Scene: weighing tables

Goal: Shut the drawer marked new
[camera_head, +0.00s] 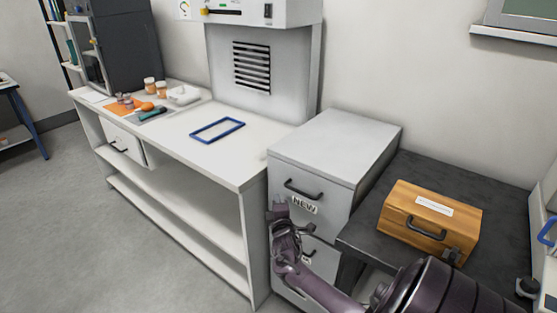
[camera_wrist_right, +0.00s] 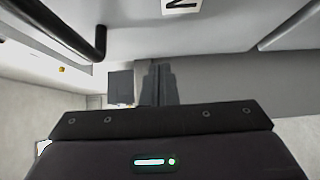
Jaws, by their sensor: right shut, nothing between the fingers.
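The grey drawer marked NEW (camera_head: 330,205) is the top drawer of a cabinet (camera_head: 340,140). It has a dark bar handle (camera_head: 304,189) with the NEW label (camera_head: 304,205) below it. Its front looks flush or nearly flush with the cabinet; a small gap cannot be ruled out. My right gripper (camera_head: 279,211) is shut and empty, in front of the lower left part of the drawer front. Contact cannot be told. In the right wrist view, the shut fingers (camera_wrist_right: 158,84) are near the grey front, with part of the label (camera_wrist_right: 182,5) above. My left gripper is out of view.
A lower drawer is partly hidden behind my right arm. A dark table (camera_head: 400,165) with a wooden box (camera_head: 455,216) stands right of the cabinet. A white bench (camera_head: 180,130) with a blue frame (camera_head: 217,130) stands left. Grey floor lies open at the left front.

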